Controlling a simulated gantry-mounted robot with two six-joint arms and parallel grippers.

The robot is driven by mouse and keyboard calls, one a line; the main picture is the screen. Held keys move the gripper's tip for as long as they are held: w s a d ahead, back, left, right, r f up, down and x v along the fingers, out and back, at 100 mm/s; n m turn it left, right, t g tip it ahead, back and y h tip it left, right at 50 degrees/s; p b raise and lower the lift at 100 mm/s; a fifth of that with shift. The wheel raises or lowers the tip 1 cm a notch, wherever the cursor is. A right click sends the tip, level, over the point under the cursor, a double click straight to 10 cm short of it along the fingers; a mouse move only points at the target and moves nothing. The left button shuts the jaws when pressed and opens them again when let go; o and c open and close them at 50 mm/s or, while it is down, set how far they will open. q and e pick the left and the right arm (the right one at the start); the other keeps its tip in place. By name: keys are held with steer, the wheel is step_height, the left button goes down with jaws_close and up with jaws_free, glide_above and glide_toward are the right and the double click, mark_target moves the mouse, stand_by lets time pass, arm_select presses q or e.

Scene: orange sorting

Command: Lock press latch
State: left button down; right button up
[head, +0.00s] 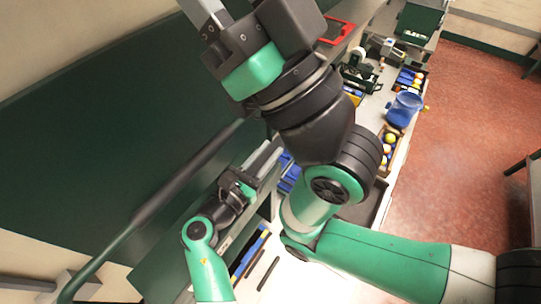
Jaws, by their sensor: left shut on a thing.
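My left gripper (262,162) is in the lower middle of the head view, at the end of the green and black arm from the lower left. Its grey fingers point up and to the right. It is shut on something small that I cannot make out. My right gripper (206,10) is raised close to the camera at the top, and its fingertips are partly cut off by the picture edge. I cannot tell whether its fingers are apart. I cannot clearly identify the press latch. My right arm covers much of the middle of the bench.
A long dark rail (165,199) slants along the large green panel (85,130) at left. On the bench beyond my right arm are a blue container (404,109), a crate with orange and yellow fruit (387,158) and a red-framed tray (351,27). The reddish floor (465,130) is open at right.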

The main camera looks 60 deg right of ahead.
arm_select(q)
steer(key=c, duration=0.6)
jaws_free()
steer(key=shift+d, duration=0.15)
steer(key=shift+c, duration=0.2)
steer(key=shift+a, duration=0.55)
steer(key=a, duration=1)
steer(key=shift+s+a, duration=0.15)
steer(key=shift+a, duration=0.15)
